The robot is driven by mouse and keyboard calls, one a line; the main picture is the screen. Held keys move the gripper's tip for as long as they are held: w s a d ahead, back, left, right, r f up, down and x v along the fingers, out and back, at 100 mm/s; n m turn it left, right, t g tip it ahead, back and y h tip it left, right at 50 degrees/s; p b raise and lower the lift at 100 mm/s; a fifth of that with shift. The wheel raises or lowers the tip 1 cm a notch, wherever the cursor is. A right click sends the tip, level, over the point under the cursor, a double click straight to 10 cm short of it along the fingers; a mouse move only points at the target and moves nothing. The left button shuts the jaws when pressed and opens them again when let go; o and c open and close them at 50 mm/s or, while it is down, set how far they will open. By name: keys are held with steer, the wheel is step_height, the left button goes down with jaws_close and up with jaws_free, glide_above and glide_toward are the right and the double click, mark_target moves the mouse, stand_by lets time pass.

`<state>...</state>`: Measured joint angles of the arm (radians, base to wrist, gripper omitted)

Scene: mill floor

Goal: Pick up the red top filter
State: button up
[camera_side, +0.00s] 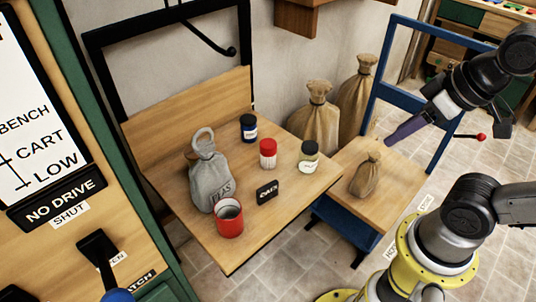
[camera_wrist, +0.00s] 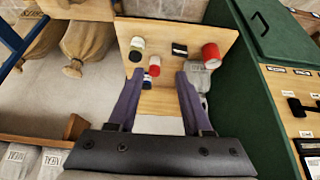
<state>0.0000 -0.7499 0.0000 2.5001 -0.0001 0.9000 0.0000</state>
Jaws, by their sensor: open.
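The red-and-white cylinder (camera_side: 268,153), which I take to be the red top filter, stands upright on the wooden table (camera_side: 250,234), between a dark blue jar and a jar with a dark lid. It also shows in the wrist view (camera_wrist: 154,66), between and beyond my fingertips. My gripper (camera_side: 392,142) has purple fingers and is up to the right of the table, over the blue cart's side. In the wrist view my gripper (camera_wrist: 159,74) is open, with nothing between its fingers.
The dark blue jar (camera_side: 248,127), dark-lidded jar (camera_side: 309,156), black label block (camera_side: 267,191), red mug (camera_side: 229,219) and tied grey sack (camera_side: 210,180) stand around it. A small brown sack (camera_side: 366,176) sits on the lower wooden cart top (camera_side: 395,190). Large sacks (camera_side: 318,118) stand behind.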

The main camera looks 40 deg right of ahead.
steer(key=shift+o, duration=0.2)
steer(key=o, duration=0.8)
steer(key=shift+c, duration=0.2)
